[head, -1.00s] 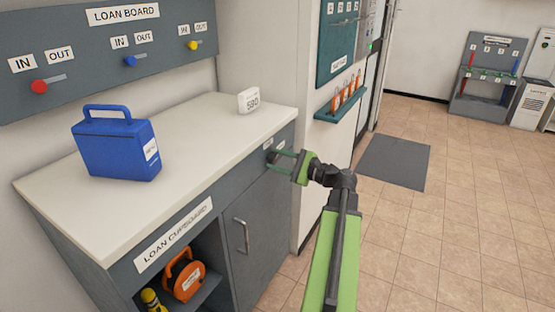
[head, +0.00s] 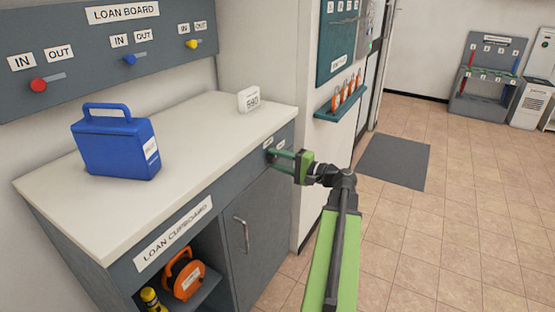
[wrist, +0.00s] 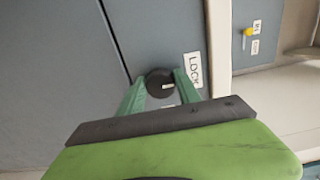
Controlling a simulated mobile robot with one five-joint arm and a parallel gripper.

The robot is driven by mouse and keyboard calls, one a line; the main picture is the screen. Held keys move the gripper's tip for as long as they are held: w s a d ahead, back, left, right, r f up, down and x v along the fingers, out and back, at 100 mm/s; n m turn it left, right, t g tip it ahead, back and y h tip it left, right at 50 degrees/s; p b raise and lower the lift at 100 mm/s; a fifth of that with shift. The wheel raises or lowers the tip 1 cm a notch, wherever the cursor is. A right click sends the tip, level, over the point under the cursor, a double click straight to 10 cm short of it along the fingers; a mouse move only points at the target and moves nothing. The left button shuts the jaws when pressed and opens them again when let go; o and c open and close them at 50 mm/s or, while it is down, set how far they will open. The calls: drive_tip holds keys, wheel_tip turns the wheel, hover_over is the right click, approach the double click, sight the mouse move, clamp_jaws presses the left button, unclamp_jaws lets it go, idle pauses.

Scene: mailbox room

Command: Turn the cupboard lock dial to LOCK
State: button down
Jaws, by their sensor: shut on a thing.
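The cupboard lock dial (wrist: 157,76) is a round black knob on the grey cupboard front in the wrist view. A short pale mark on it points toward the right of the picture. The white LOCK label (wrist: 193,70) lies just right of the dial, and its text runs down the picture. My gripper (wrist: 160,88) has its two green fingers shut on the dial, one on each side. In the head view my gripper (head: 274,158) reaches the front of the loan cupboard (head: 262,215) below two small labels. The dial is mostly hidden there by the fingers.
A blue case (head: 115,150) and a white display block (head: 249,99) stand on the white countertop (head: 205,125) above. A door handle (head: 241,235) sticks out below left of my gripper. The tiled floor (head: 445,180) at the right is open.

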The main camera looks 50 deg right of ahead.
drive_tip(key=shift+d, duration=0.1)
idle(0.4)
drive_tip(key=c, duration=0.9)
unclamp_jaws()
drive_tip(key=v, duration=1.7)
drive_tip(key=shift+s, duration=0.3)
drive_tip(key=shift+f, duration=0.1)
